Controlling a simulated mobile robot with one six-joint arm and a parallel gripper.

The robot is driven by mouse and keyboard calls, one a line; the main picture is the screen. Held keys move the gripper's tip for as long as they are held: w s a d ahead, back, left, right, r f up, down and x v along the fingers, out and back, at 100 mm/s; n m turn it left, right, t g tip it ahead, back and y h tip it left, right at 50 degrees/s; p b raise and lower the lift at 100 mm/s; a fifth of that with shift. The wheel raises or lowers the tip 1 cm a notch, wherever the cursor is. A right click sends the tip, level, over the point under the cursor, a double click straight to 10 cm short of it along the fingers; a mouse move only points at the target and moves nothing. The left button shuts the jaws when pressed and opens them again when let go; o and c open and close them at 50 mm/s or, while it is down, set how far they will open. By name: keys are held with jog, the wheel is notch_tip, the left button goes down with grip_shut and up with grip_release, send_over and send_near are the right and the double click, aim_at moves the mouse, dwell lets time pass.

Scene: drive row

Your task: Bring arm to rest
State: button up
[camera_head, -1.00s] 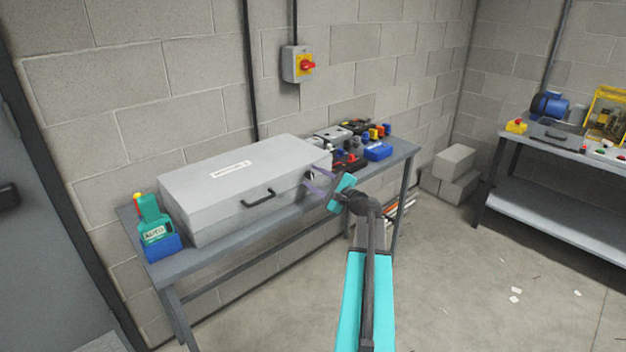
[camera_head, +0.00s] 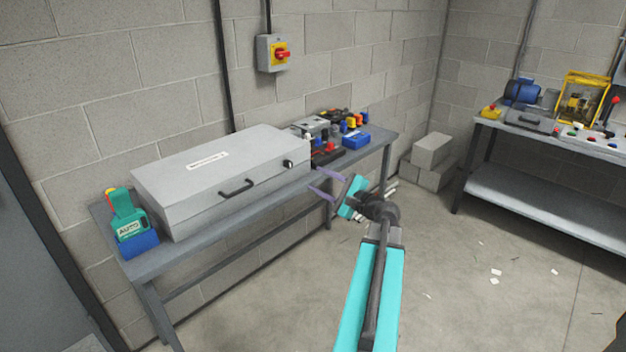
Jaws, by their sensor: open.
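My gripper (camera_head: 321,186) has purple fingers, spread apart with nothing between them. It shows just in front of the near edge of the left bench, to the right of a closed grey case. My turquoise arm (camera_head: 370,295) reaches up from the bottom of the picture and bends left at the dark wrist joint. The gripper points left, toward the bench. Whether it touches the bench edge is hard to tell, but a gap to the case shows.
The grey case (camera_head: 222,180) lies on the left bench (camera_head: 190,247), with a green AUTO device (camera_head: 126,217) at its left and small electrical parts at its right. A second bench (camera_head: 530,175) stands at right, with concrete blocks (camera_head: 432,150) between. The floor at right is mostly clear.

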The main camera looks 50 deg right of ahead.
jog(key=shift+s, duration=0.3)
jog(key=shift+a, duration=0.1)
jog(key=w+a+f+n+g+y, duration=0.2)
jog(key=w+a+f+n+g, duration=0.1)
jog(key=a+f, duration=0.65)
jog(key=w+a+f+n+g+y, duration=0.3)
jog(key=a+f, duration=0.6)
jog(key=a, duration=0.1)
jog(key=w+a+f+n+g+y, duration=0.2)
jog(key=w+a+f+n, duration=0.1)
jog(key=a+f, duration=0.6)
jog(key=s+a+f+n+g, duration=0.3)
jog(key=a+f, duration=0.4)
jog(key=a, duration=0.1)
jog(key=s+a+f+n+g, duration=0.3)
jog(key=a+f+g, duration=0.1)
jog(key=a+f, duration=0.35)
jog(key=s+a+f+n+g+h, duration=0.2)
jog(key=s+a+f+n, duration=0.1)
jog(key=s, duration=0.5)
jog(key=s+a+f+n+g+h, duration=0.2)
jog(key=s+a+f+n+g, duration=0.1)
jog(key=s, duration=0.5)
jog(key=s+a+f+n+g+h, duration=0.1)
jog(key=s+a+f+n+g, duration=0.2)
jog(key=s+f, duration=0.4)
jog(key=s+a+n, duration=0.1)
jog(key=n, duration=0.1)
jog(key=shift+s+a+n+h, duration=0.15)
jog(key=shift+a+n+h, duration=0.25)
